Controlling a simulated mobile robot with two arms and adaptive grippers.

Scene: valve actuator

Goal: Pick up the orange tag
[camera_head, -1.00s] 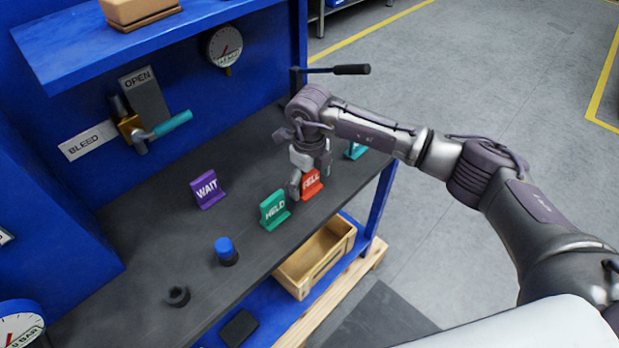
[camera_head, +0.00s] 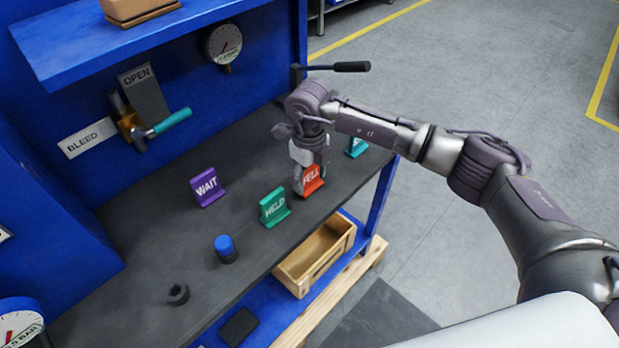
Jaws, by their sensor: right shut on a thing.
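The orange tag (camera_head: 314,181) with white lettering stands upright on the dark bench top, near its front edge toward the right end. My right gripper (camera_head: 310,178) comes down on it from above and is shut on its upper part. The fingers hide part of the tag's face and lettering. The tag's base seems to be at the bench surface; I cannot tell whether it is lifted. My left gripper does not show.
A green HELD tag (camera_head: 274,207) stands just left of the orange tag, a purple WAIT tag (camera_head: 207,187) farther left. A teal tag (camera_head: 356,147) is partly hidden behind my right arm. A blue-capped part (camera_head: 225,248) and a dark nut (camera_head: 178,294) lie left on the bench.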

